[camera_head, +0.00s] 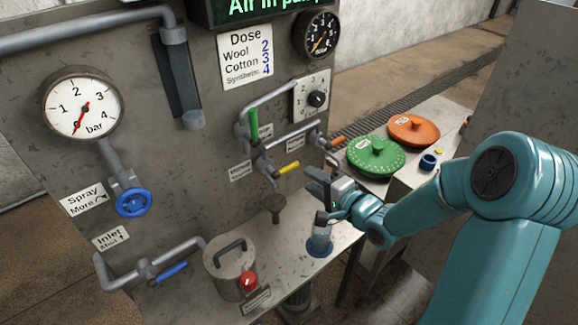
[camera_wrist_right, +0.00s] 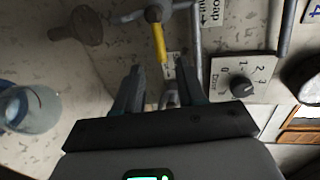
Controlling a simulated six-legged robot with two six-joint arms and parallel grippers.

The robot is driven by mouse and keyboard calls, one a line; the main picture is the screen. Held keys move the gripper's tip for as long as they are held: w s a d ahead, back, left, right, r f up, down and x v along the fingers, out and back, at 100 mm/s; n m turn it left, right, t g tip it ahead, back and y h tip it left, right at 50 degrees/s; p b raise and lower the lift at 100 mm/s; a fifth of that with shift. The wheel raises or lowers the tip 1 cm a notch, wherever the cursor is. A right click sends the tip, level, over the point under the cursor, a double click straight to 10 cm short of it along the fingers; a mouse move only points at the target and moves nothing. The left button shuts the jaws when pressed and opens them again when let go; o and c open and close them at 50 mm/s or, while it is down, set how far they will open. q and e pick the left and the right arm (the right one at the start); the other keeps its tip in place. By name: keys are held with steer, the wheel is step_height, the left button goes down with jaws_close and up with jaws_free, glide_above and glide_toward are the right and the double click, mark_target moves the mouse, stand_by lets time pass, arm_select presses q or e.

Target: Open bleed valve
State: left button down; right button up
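A grey panel (camera_head: 205,130) carries several valves with coloured levers. A yellow lever (camera_head: 289,167) sits on a lower pipe, a green lever (camera_head: 254,124) stands upright on a pipe to its upper left, and an orange lever (camera_head: 338,140) is at the right. Small labels beside them are too small to read, so I cannot tell which is the bleed valve. My right gripper (camera_head: 321,194) is in front of the panel, below and right of the yellow lever. In the right wrist view its fingers (camera_wrist_right: 160,78) are open and empty, with the yellow lever (camera_wrist_right: 159,43) beyond them, apparently untouched. My left gripper is out of view.
A clear cup with a blue base (camera_head: 319,240) stands on the shelf just below my right gripper. A lidded canister (camera_head: 230,268) with a red knob and a dark funnel-like piece (camera_head: 272,206) are to the left. Green (camera_head: 376,156) and orange (camera_head: 413,130) lids lie at the right.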

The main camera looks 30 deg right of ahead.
mark_target(292, 168)
steer(key=x, duration=0.9)
steer(key=shift+w+p, duration=0.25)
steer(key=shift+p, duration=0.15)
steer(key=shift+s, duration=0.1)
steer(key=shift+c, duration=0.4)
jaws_close()
